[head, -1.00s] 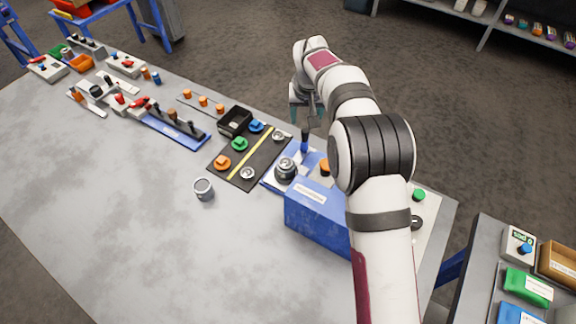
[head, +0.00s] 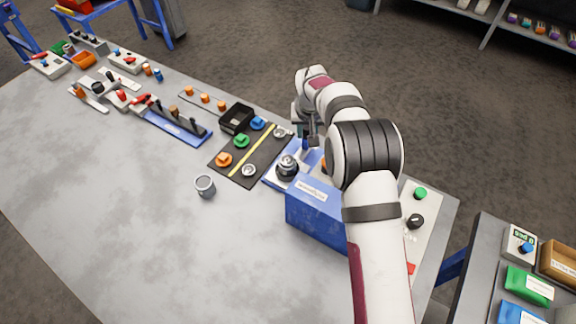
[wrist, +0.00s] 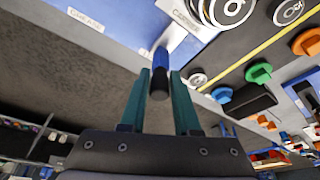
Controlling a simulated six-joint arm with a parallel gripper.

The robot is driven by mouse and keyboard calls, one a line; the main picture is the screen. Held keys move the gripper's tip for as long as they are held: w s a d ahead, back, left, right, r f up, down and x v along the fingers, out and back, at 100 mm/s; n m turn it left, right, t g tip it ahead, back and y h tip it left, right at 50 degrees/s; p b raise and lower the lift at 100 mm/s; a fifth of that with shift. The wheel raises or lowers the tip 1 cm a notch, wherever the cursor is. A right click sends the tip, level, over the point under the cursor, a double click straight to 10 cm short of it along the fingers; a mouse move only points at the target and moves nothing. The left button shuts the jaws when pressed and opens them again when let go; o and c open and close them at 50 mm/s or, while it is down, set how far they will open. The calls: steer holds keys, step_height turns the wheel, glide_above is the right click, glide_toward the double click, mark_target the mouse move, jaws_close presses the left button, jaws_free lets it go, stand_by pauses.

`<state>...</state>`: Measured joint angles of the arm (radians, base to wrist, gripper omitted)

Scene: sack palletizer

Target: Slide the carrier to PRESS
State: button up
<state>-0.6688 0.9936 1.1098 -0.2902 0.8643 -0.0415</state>
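My gripper (head: 307,137) is low over the blue board (head: 272,178), at an upright blue handle with a black end (head: 304,146). I take this handle to be the carrier's, but no label on it can be read. In the wrist view the handle (wrist: 159,76) lies between the two teal fingers (wrist: 160,82), its black end toward the palm. The gap on each side looks very thin, so I cannot tell whether the fingers touch it. The PRESS mark cannot be made out. My arm hides part of the board.
A blue box (head: 316,208) stands in front. The black mat (head: 234,171) with coloured pieces is on the left. A grey cup (head: 205,186) stands on open tabletop.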

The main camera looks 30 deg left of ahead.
jaws_close()
steer(key=shift+d, duration=5.8)
steer(key=shift+s+d+f, duration=0.1)
steer(key=shift+d, duration=2.55)
steer(key=shift+s+d+f, duration=0.1)
steer(key=shift+d, duration=2.55)
steer(key=o, duration=1)
jaws_free()
steer(key=shift+w+r, duration=0.1)
steer(key=shift+c, duration=0.2)
steer(key=shift+a, duration=0.1)
steer(key=shift+w+r, duration=0.1)
steer(key=shift+r, duration=0.1)
